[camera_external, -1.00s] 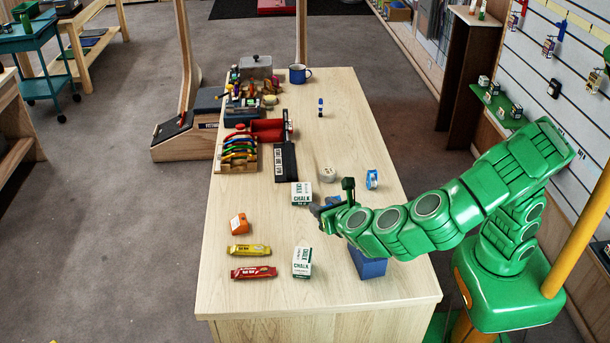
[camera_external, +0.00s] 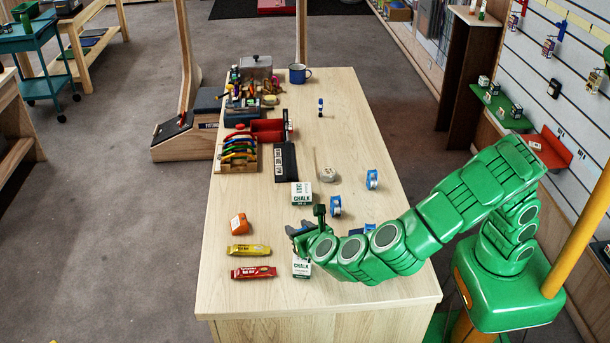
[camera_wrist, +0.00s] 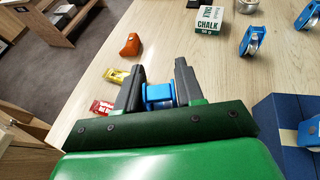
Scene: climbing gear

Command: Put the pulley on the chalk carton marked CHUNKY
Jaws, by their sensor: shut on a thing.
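My gripper (camera_wrist: 158,88) is shut on a blue pulley (camera_wrist: 160,93), held between its fingers above the table. In the external view my gripper (camera_external: 302,233) is over the table's near part, between two white-and-green chalk cartons. The farther carton (camera_external: 302,194) stands clear of it and also shows in the wrist view (camera_wrist: 210,20). The nearer carton (camera_external: 301,268) is partly hidden by my arm in the external view and does not show in the wrist view. The word CHALK is legible, but I cannot read CHUNKY on either carton.
Two other blue pulleys, one nearer (camera_external: 335,206) and one farther (camera_external: 372,179), stand on the table (camera_external: 365,130). A blue box (camera_wrist: 275,118) is at right. An orange item (camera_external: 239,224), a yellow bar (camera_external: 249,250) and a red bar (camera_external: 253,273) lie at left.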

